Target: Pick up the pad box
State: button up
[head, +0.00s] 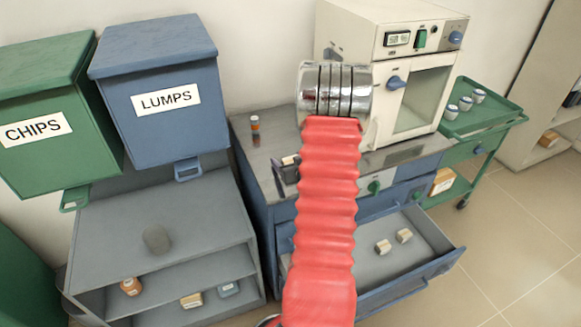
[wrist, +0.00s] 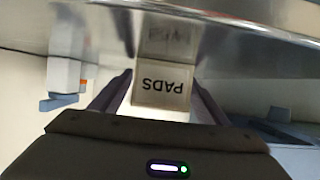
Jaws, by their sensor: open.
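The pad box (wrist: 162,88) is a pale box whose label reads PADS upside down in the wrist view. It stands on a shiny metal surface that mirrors it. My gripper (wrist: 162,76) is open, with one dark finger on each side of the box; I cannot tell whether either finger touches it. In the head view my gripper (head: 287,172) is mostly hidden behind my red arm, over the left part of the metal worktop. A small pale patch (head: 290,160) beside it looks like the box.
A small bottle with an orange band (head: 255,130) stands on the worktop to the left. A white furnace (head: 418,95) stands behind my arm. Below, an open drawer (head: 425,257) holds two pale blocks. Blue LUMPS (head: 155,60) and green CHIPS (head: 50,150) bins hang left.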

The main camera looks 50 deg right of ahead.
jog(key=shift+w+d+f, duration=0.25)
jog(key=shift+w+d, duration=0.05)
jog(key=shift+w, duration=0.2)
jog(key=shift+c, duration=0.6)
jog(key=c, duration=1)
jog(key=shift+r, duration=5.05)
